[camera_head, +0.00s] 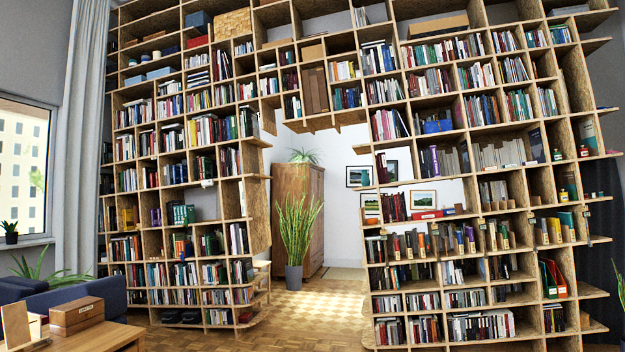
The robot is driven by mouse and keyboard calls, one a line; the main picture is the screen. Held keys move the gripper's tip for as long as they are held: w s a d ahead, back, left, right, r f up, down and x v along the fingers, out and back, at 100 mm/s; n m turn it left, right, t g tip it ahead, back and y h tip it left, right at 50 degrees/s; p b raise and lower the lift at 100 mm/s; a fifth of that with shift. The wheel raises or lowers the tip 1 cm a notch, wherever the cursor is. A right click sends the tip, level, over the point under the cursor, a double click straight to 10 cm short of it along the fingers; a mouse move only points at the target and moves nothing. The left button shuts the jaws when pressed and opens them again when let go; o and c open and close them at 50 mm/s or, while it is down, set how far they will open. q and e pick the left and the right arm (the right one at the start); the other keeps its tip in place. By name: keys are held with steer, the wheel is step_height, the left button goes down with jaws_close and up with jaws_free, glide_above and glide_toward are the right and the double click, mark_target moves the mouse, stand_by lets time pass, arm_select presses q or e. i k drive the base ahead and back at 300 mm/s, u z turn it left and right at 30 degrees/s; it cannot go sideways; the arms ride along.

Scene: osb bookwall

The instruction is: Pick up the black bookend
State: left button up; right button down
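I cannot make out a black bookend for certain at this distance. Many dark books and dark gaps fill the large wooden bookwall (258,199), and a small black object among them cannot be told apart. The bookwall spans most of the head view, with a tall opening in its middle. Neither of my grippers shows in this view.
A wooden table (100,338) with a brown box (76,314) stands at the lower left, beside a dark blue sofa (75,297). A tall potted plant (297,235) stands in the opening, before a wooden cabinet (300,190). The parquet floor (300,318) ahead is clear.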

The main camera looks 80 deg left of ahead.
mark_target(214, 169)
steer(key=u, duration=2.9)
steer(key=i, duration=3.7)
steer(key=u, duration=0.3)
steer(key=i, duration=3.2)
steer(key=u, duration=0.45)
